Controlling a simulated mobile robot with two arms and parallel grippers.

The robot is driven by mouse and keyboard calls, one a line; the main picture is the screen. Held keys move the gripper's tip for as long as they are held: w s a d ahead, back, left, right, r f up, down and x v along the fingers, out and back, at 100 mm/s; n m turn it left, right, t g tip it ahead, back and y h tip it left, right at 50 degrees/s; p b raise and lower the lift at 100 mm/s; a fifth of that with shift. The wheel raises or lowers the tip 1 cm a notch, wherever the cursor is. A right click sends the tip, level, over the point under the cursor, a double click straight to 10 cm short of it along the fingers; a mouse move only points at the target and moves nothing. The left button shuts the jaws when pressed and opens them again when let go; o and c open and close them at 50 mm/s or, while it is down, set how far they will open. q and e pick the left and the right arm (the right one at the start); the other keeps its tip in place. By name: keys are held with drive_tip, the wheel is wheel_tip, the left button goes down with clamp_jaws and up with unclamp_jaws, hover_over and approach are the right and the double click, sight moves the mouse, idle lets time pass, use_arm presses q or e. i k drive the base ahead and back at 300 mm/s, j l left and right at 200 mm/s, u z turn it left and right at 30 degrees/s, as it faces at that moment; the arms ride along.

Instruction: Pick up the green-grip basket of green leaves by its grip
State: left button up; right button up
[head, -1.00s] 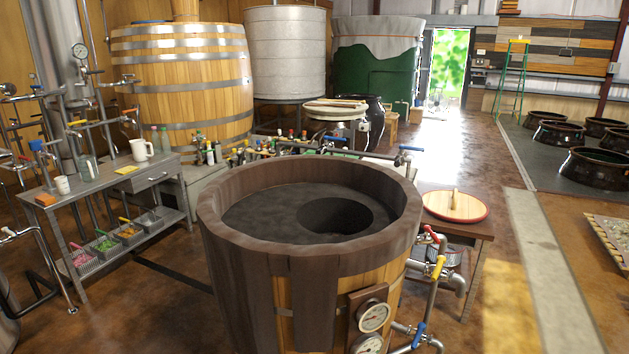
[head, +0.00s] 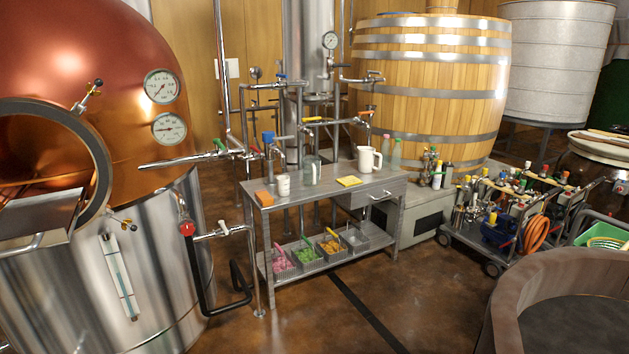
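The green-grip basket of green leaves (head: 305,257) sits on the lower shelf of the metal workbench (head: 322,275). Its green grip (head: 306,241) sticks up at a slant. Neither of my grippers shows in the head view.
The bench top holds a white pitcher (head: 369,160), a glass bottle (head: 312,168), a white cup (head: 284,185) and a yellow pad (head: 349,181). Pipes and a copper tank (head: 110,100) crowd the left. A wooden vat (head: 500,310) stands front right. Floor before the bench (head: 330,325) is clear.

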sight(308, 257)
drive_tip(key=i, duration=2.45)
drive_tip(key=i+j+z, duration=0.15)
drive_tip(key=i, duration=0.25)
drive_tip(key=i+j+z, duration=0.15)
drive_tip(key=i, duration=0.25)
drive_tip(key=i+j+z, duration=0.2)
drive_tip(key=i, duration=0.15)
drive_tip(key=u, duration=0.65)
